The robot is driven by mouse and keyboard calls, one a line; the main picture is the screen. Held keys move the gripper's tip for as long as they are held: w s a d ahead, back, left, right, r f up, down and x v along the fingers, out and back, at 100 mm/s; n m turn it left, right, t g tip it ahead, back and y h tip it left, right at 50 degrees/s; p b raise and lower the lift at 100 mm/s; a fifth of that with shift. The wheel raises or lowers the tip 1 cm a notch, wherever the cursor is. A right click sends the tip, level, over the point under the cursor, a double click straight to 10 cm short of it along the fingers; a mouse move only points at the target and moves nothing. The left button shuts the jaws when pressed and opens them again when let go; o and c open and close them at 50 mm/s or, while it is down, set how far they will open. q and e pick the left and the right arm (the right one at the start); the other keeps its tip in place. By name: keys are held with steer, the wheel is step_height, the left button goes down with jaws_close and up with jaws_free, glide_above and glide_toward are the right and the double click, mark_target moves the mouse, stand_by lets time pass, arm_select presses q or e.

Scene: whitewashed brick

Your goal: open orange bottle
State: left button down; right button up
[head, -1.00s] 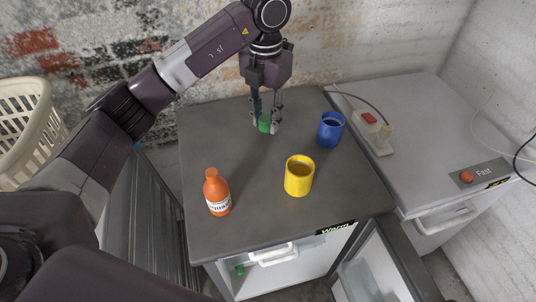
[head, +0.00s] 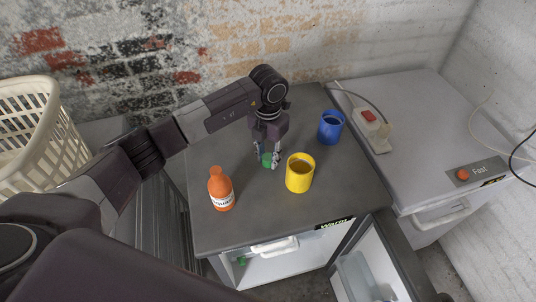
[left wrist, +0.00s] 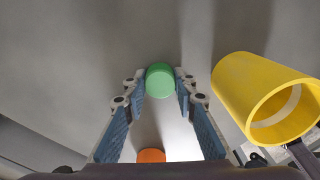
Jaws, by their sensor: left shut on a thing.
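The orange bottle (head: 221,190), with a white label, stands upright at the left front of the dark grey top. My left gripper (head: 268,163) is to its right and a little farther back. It is shut on a small round green thing (head: 266,160), which also shows between the fingertips in the left wrist view (left wrist: 160,80). I cannot tell whether the green thing touches the top. Something orange (left wrist: 151,155) shows low in the left wrist view; I cannot tell what it is. My right gripper is not in view.
A yellow mug (head: 299,174) stands close right of my left gripper; a blue mug (head: 330,127) is behind it. The cabinet door (head: 372,265) below hangs open. A grey unit (head: 420,110) stands at right, a cream basket (head: 40,135) at far left. The back left of the top is clear.

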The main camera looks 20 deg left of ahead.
arm_select(q)
steer(key=shift+f, duration=0.15)
steer(key=c, duration=1.5)
jaws_free()
steer(key=shift+c, duration=0.2)
